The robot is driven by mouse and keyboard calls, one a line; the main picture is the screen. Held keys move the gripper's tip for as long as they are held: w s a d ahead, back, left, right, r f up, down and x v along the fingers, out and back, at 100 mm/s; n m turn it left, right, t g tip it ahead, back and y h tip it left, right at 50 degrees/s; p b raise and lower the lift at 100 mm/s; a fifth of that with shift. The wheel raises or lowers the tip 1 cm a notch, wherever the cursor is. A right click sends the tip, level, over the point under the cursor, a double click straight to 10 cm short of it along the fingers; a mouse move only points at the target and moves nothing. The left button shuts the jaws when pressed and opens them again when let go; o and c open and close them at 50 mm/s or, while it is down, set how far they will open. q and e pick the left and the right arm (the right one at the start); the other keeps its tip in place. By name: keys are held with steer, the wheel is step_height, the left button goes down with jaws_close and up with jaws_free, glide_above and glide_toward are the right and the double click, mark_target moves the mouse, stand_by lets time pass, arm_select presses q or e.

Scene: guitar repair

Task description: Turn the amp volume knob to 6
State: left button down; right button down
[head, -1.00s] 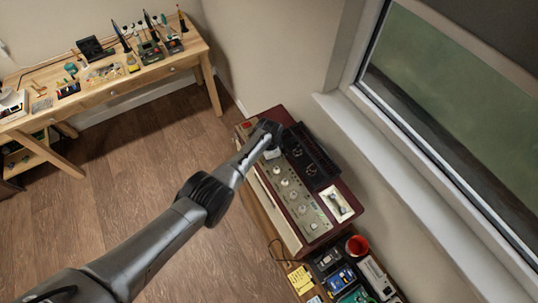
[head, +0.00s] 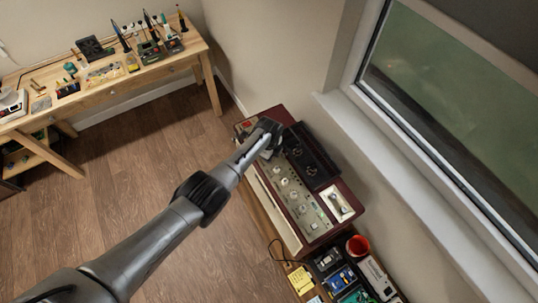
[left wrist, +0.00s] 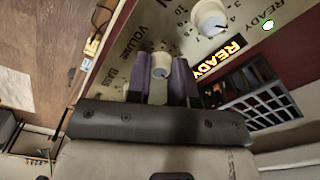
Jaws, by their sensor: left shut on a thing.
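The amp (head: 299,250) is a dark red box with a pale control panel carrying several light knobs, seen in the head view. My left gripper (head: 272,152) is over the far end of that panel and hides what is under it. In the left wrist view my left gripper (left wrist: 161,82) has its two purple fingers on either side of the cream volume knob (left wrist: 160,61), shut on it. The word VOLUME is printed beside this knob. The number it points to is hidden or too small to read. My right gripper is not in view.
Another cream knob (left wrist: 209,17) with a numbered scale sits close by, near a lit READY sign (left wrist: 220,59). A black unit (head: 312,160) lies on the amp's window side. A red cup (head: 358,246) and pedals stand at the near end. A wooden workbench (head: 125,84) is at the left.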

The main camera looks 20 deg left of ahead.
arm_select(q)
steer(key=shift+m, duration=1)
steer(key=c, duration=1)
jaws_free()
steer(key=shift+r, duration=0.6)
step_height(320, 180, up, 13)
steer(key=p, duration=0.1)
steer(key=shift+f, duration=0.15)
